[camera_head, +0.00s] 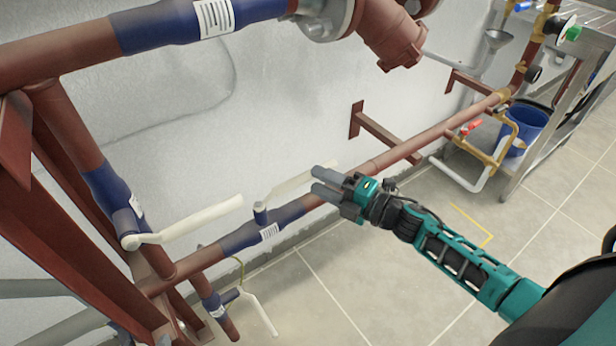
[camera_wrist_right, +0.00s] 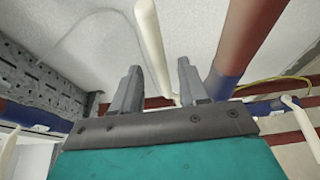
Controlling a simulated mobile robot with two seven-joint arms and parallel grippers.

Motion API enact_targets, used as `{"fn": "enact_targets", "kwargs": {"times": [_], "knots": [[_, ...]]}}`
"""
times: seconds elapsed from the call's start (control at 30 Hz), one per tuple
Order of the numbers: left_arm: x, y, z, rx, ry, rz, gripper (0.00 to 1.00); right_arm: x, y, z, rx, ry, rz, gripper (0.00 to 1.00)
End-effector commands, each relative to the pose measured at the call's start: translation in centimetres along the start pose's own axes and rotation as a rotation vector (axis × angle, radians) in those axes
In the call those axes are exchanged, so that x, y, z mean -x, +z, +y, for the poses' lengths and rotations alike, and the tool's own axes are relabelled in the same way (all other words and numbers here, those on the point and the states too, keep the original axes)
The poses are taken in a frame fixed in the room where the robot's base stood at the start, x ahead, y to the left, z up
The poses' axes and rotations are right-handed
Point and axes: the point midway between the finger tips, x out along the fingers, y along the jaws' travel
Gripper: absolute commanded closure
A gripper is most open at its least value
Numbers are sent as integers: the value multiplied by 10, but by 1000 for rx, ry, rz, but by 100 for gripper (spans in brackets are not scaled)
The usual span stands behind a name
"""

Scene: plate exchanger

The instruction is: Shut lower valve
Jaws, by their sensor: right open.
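A blue valve (camera_head: 262,213) with a long white lever sits on the lower horizontal red pipe. Its lever (camera_head: 292,186) points up and right, passing behind my right gripper's fingertips. My right gripper (camera_head: 318,180) is open and empty, just right of this lever. In the right wrist view, a white lever (camera_wrist_right: 150,45) shows between the two fingers (camera_wrist_right: 158,85); I cannot tell whether they touch it. Another white lever (camera_head: 190,221) is on the left upright pipe. A third white lever (camera_head: 260,314) hangs on the lowest pipe section. My left gripper is not in view.
A red frame (camera_head: 50,245) stands at the left. A red wall bracket (camera_head: 385,133) and the long pipe (camera_head: 425,138) lie beyond my gripper. A blue bucket (camera_head: 522,130) and a steel bench (camera_head: 580,95) are at the right. The tiled floor (camera_head: 370,270) is clear.

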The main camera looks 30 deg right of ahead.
Motion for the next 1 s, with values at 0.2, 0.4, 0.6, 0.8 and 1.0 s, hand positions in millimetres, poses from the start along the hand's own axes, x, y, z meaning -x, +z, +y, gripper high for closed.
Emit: {"fn": "enact_targets", "kwargs": {"times": [0.2,0.4,0.6,0.8,1.0], "knots": [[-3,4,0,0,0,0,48,-31,0,0,-1,1,0,56],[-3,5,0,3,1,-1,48,-40,0,0,-1,-1,-1,56],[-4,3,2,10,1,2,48,-40,0,0,-2,-1,-1,56],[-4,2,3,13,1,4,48,-40,0,0,-2,-1,0,72],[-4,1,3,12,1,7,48,-40,0,0,-2,-1,0,91]]}}
